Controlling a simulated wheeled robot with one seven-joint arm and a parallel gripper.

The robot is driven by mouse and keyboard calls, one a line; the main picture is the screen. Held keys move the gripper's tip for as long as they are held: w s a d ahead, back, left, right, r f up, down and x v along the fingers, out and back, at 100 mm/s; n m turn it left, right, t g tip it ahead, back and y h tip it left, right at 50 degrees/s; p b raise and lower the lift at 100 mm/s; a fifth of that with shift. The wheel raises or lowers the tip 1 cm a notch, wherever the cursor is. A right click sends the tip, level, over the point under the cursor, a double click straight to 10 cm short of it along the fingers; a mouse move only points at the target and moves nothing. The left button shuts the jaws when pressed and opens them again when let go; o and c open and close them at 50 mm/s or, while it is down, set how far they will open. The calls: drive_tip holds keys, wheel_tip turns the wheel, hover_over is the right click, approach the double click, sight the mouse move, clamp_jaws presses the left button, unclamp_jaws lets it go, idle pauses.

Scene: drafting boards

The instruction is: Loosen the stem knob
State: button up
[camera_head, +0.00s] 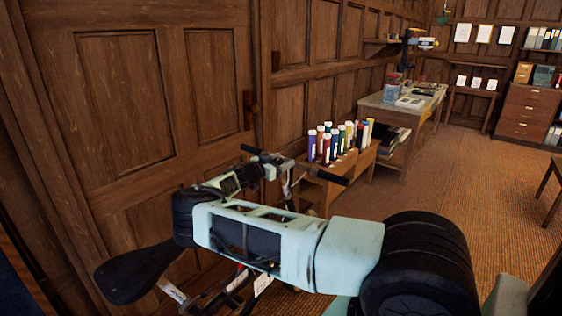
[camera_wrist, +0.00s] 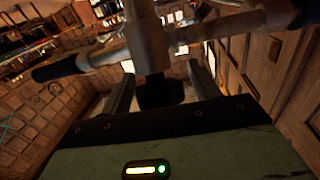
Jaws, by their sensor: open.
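The stem knob (camera_wrist: 160,93) is a short black cylinder below the pale stem (camera_wrist: 150,40) in the wrist view. The stem joins a handlebar whose dark grip (camera_wrist: 58,70) is at the left. My gripper (camera_wrist: 162,84) is open, with one finger on each side of the knob and a visible gap on both sides in this view. In the head view my arm reaches over the bicycle, and my gripper (camera_head: 258,171) is by the handlebar (camera_head: 318,172). The knob is hidden or too small to tell there.
The bicycle's black saddle (camera_head: 135,272) sticks out at lower left. A panelled wooden wall (camera_head: 140,100) stands close behind. A wooden bench (camera_head: 322,190) with several coloured tubes (camera_head: 330,145) is just beyond the handlebar. The carpet (camera_head: 450,190) is open to the right.

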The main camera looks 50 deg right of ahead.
drive_tip(key=c, duration=1)
drive_tip(key=shift+o, duration=0.2)
